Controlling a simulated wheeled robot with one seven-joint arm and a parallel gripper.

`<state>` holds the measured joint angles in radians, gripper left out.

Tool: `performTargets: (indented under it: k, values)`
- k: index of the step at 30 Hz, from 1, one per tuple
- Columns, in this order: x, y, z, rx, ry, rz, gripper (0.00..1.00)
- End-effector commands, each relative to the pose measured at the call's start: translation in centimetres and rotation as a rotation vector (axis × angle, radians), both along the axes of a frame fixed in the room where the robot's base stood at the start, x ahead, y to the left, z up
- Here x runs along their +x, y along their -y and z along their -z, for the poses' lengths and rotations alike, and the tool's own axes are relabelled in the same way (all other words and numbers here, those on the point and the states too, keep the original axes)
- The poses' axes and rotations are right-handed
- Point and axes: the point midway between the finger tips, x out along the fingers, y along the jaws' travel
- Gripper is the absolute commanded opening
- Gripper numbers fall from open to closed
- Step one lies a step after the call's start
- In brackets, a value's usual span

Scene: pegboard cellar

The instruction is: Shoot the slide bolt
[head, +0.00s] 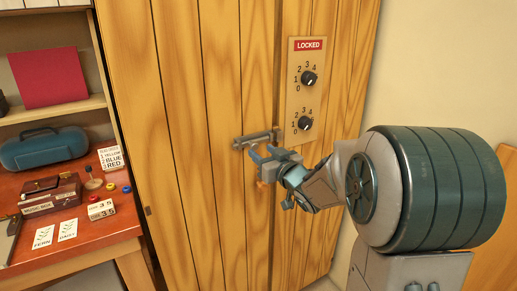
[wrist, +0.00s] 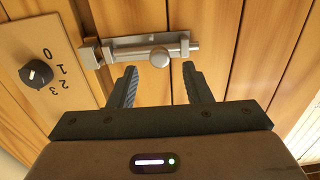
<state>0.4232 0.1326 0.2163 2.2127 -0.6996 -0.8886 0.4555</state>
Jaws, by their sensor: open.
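The slide bolt (head: 254,139) is a grey metal bolt mounted across the seam of a tall wooden plank cabinet door. In the wrist view the bolt (wrist: 145,47) shows its bar, a round knob (wrist: 159,57) and a small catch block (wrist: 90,53) on the far side of the seam, at the left. The bar's left end is close to the catch; I cannot tell whether it enters it. My gripper (head: 260,155) is open just below the bolt. In the wrist view the gripper (wrist: 157,75) has one finger on each side of the knob, with nothing held.
A panel (head: 305,92) beside the bolt reads LOCKED and has two dials. A red-topped desk (head: 95,225) at left holds a music box, a blue case, cards and buttons. A pink-red board (head: 47,78) stands on the shelf above. A pale wall (head: 440,60) is at right.

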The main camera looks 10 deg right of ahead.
Motion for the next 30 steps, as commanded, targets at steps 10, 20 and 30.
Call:
performTargets:
  k: [10, 20, 30]
  values:
    - [2.9, -1.0, 0.0, 0.0, 0.0, 0.0, 0.45]
    - [3.0, -1.0, 0.0, 0.0, 0.0, 0.001, 0.25]
    - [3.5, -0.9, -0.1, 0.0, -0.001, -0.016, 0.0]
